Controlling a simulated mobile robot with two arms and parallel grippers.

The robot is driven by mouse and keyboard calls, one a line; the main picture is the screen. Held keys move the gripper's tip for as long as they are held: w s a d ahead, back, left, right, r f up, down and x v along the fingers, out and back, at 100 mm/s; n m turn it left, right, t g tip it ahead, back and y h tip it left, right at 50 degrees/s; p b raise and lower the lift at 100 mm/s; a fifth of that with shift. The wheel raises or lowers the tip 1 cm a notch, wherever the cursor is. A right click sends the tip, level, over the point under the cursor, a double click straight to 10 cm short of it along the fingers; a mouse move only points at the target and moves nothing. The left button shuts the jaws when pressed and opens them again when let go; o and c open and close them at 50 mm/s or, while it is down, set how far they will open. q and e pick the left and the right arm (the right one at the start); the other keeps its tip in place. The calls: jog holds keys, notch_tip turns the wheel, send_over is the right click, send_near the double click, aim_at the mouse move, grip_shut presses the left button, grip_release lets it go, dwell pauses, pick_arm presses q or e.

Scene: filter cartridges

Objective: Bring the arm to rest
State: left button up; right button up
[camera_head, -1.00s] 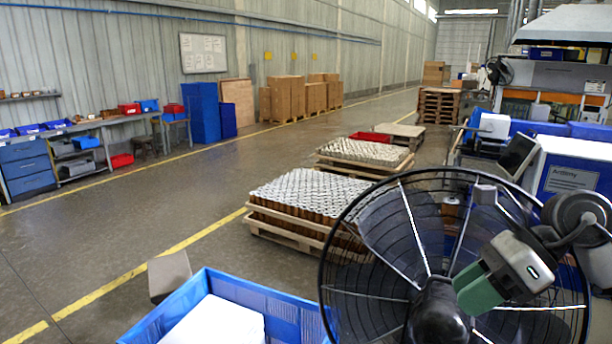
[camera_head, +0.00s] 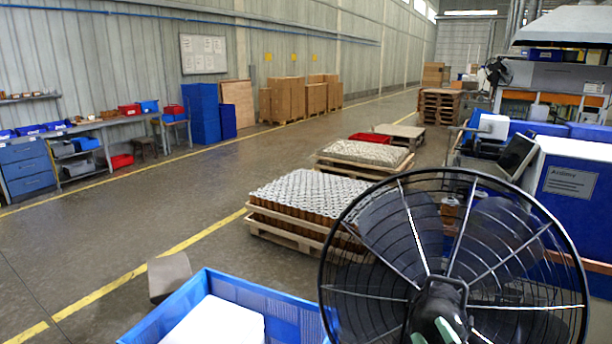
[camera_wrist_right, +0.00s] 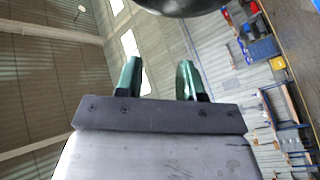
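My right gripper (camera_head: 436,336) shows at the bottom edge of the head view, over the lower hub of the black fan (camera_head: 372,208); only bits of its green fingers show there. In the right wrist view its two green fingers (camera_wrist_right: 160,76) stand apart with nothing between them. That view looks up toward the roof and the wall. My left gripper is in neither view.
A blue crate (camera_head: 285,312) with a white block (camera_head: 215,324) stands at the bottom, left of the fan. Pallets of cartridges (camera_head: 312,190) lie beyond. A blue machine (camera_head: 572,185) stands at right. The floor (camera_head: 130,225) at left is mostly clear.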

jog(key=s+d+f+m+g+h, duration=0.25)
jog(key=s+f+m+g, duration=0.5)
jog(key=f, duration=0.65)
jog(key=s+a+f+g, duration=0.1)
jog(key=s+f+g, duration=0.25)
jog(key=s, duration=0.45)
jog(key=s+a+f+g, duration=0.1)
jog(key=s+f+g, duration=0.2)
jog(key=s+g, duration=0.3)
notch_tip(320, 180, down, 25)
jog(key=s, duration=0.1)
jog(key=s+d+f+g, duration=0.1)
jog(key=s+d+f, duration=0.1)
jog(key=s+f, duration=1.5)
jog(key=shift+d+f, duration=0.2)
jog(key=shift+d, duration=0.1)
